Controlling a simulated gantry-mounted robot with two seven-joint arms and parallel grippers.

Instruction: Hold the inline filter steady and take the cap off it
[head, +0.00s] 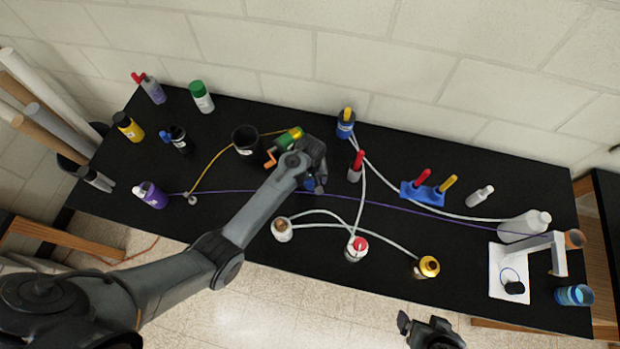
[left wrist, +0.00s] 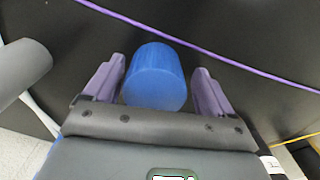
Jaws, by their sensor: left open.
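A blue cylinder (left wrist: 155,72) stands between the two purple fingers of my left gripper (left wrist: 157,85) in the left wrist view. Small gaps show on both sides, so the fingers are open and apart from it. I cannot tell whether this cylinder is the inline filter or its cap. In the head view my left gripper (head: 317,184) is over the middle of the black table, and a small bit of blue (head: 308,185) shows beneath it. The rest there is hidden by the hand. My right gripper (head: 430,332) is off the table's front edge, empty-looking, its jaws unclear.
A purple line (head: 235,191) runs across the black table (head: 330,268), close by the left gripper. A green-yellow-orange tool (head: 285,143) and a black cup (head: 245,139) are beside the arm. White tubes (head: 364,205) link bottles to the right. A blue rack (head: 425,192) stands farther right.

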